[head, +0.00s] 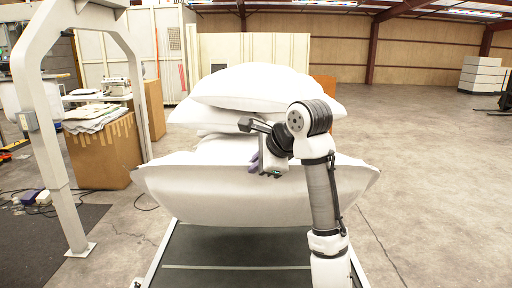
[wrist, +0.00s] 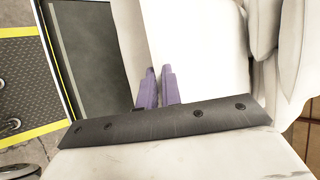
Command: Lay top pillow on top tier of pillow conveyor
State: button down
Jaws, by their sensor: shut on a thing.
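Several plump white pillows are stacked over the conveyor (head: 215,280) in the head view. The top pillow (head: 262,86) lies across flatter white pillows, and a wide white pillow (head: 215,198) is lowest and nearest. My gripper (head: 254,165) reaches in at the front of the stack, its purple fingers just above the wide pillow. In the wrist view, the fingers (wrist: 155,86) are close together against bright white pillow fabric (wrist: 198,42). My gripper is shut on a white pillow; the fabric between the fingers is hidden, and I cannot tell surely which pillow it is.
A white frame post (head: 45,130) stands on the left, beside a cardboard box (head: 103,155) with papers on top. Cables lie on the floor there. The concrete floor (head: 430,160) on the right is open. The wrist view shows the dark belt (wrist: 95,60) and a yellow-edged mat (wrist: 20,75).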

aim_at(250, 188)
jog(key=shift+t, duration=0.7)
jog(key=f+b, duration=0.1)
jog(key=s+f+b, duration=0.1)
jog(key=f, duration=0.1)
jog(key=f+b, duration=0.1)
jog(key=f, duration=0.1)
jog(key=shift+s, duration=0.4)
jog(key=f+b, duration=0.1)
jog(key=b, duration=0.1)
jog(key=f+b, duration=0.1)
jog(key=shift+s+n+t+b, duration=0.3)
jog(key=shift+t+b, duration=0.05)
jog(key=shift+t, duration=0.05)
jog(key=s+f+n+t+y+b, duration=0.1)
jog(key=s+f+t+b, duration=0.2)
jog(key=f+b, duration=1.1)
jog(key=shift+s, duration=1)
jog(key=c, duration=0.7)
grip_release()
jog(key=shift+f, duration=0.15)
